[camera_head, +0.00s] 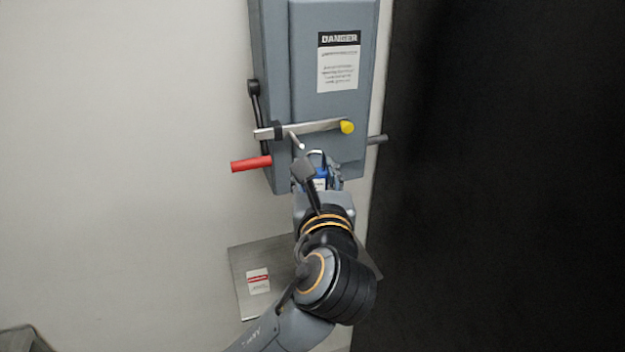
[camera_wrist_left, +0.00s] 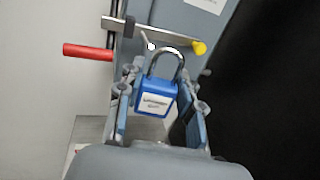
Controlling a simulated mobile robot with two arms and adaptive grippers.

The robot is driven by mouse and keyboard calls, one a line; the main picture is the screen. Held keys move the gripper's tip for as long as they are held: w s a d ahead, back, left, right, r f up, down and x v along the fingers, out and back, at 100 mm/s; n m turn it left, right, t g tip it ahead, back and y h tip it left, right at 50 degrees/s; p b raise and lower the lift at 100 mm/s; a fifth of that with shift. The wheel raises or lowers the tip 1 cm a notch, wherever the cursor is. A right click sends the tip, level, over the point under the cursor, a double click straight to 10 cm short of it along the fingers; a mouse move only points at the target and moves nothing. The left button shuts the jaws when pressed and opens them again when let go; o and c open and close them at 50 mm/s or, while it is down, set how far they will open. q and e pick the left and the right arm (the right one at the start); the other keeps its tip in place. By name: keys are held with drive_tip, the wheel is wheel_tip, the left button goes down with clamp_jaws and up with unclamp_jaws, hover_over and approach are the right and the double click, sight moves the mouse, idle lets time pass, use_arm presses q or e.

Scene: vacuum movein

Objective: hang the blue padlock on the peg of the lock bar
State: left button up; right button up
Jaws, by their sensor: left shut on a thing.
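The blue padlock (camera_wrist_left: 154,98) has a white label and a silver shackle pointing up. My left gripper (camera_wrist_left: 157,110) is shut on its body. In the head view the padlock (camera_head: 318,181) is mostly hidden by my left gripper (camera_head: 318,178). The lock bar (camera_head: 312,129) is a metal strip across the grey box, with a yellow knob (camera_head: 347,127) at its right end. Its peg (camera_head: 297,141) sticks out below the bar, above and left of the padlock. In the wrist view the peg (camera_wrist_left: 151,47) shows near the shackle's top left; I cannot tell whether they touch. My right gripper is out of view.
The grey box (camera_head: 300,70) carries a danger sign (camera_head: 339,62). A red handle (camera_head: 251,164) sticks out at its lower left, and a black lever (camera_head: 258,105) is on its left side. A metal shelf (camera_head: 247,299) is below. A black panel fills the right.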

use_arm(q)
drive_tip(key=w+a, duration=0.1)
drive_tip(key=w, duration=0.1)
drive_tip(key=w+a+f+b, duration=0.1)
drive_tip(key=w, duration=0.2)
drive_tip(key=w+b, duration=0.1)
drive_tip(key=w, duration=0.2)
drive_tip(key=shift+w+a+f, duration=0.2)
drive_tip(key=shift+a+f, duration=0.15)
drive_tip(key=shift+a, duration=0.05)
idle(0.6)
idle(0.5)
drive_tip(key=o, duration=1.3)
drive_tip(key=shift+s, duration=0.1)
